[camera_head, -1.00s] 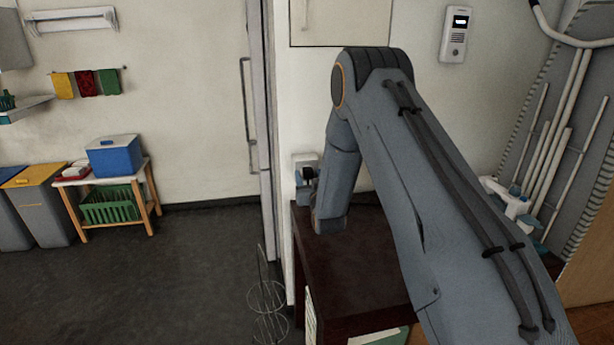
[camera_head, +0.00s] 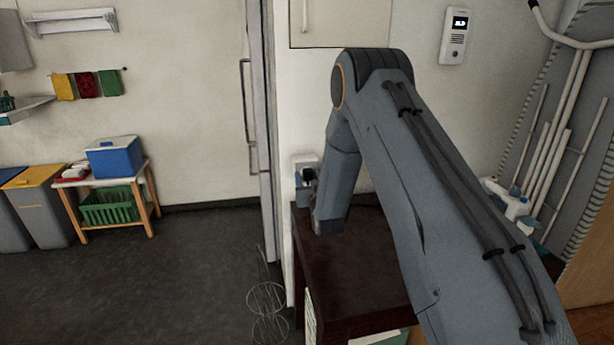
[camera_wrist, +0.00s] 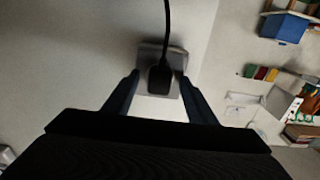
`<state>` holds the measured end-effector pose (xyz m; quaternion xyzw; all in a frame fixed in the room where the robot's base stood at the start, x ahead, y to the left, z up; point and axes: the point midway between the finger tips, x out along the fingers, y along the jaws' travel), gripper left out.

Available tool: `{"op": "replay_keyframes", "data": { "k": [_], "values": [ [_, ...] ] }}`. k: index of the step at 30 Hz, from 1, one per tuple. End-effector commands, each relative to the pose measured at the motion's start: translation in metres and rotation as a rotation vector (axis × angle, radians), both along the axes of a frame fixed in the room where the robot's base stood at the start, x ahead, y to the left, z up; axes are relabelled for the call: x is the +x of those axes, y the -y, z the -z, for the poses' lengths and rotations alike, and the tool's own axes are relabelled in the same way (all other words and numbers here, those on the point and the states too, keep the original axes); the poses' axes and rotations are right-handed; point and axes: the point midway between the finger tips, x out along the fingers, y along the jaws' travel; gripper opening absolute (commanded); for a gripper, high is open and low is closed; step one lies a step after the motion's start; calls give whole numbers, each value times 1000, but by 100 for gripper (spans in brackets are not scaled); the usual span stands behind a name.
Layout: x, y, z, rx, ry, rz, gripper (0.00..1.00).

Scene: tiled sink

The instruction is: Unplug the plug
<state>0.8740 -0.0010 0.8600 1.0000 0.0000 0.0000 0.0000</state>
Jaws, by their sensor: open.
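The black plug (camera_wrist: 159,78) sits in a pale wall socket (camera_wrist: 148,55), with its black cord running up in the wrist view. In the head view the socket (camera_head: 299,162) is on the wall left of my arm, and the dark plug (camera_head: 309,174) shows partly beside it. My gripper (camera_wrist: 160,80) is open, with one finger on each side of the plug. Gaps show between the fingers and the plug, and I cannot tell whether either touches it. In the head view my wrist hides much of the gripper.
A dark brown cabinet top (camera_head: 350,265) lies below my arm. A wire rack (camera_head: 267,305) stands on the floor to its left. An intercom (camera_head: 455,36) hangs on the wall at right. A blue box (camera_head: 114,157) sits on a far table.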

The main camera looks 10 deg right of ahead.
Motion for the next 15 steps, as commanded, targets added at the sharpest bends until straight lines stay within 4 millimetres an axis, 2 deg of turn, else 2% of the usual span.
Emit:
{"op": "replay_keyframes", "data": {
  "k": [8, 15],
  "values": [
    [0, 0, 0, 0, 0, 0, 52],
    [0, 0, 0, 0, 0, 0, 13]
  ]
}}
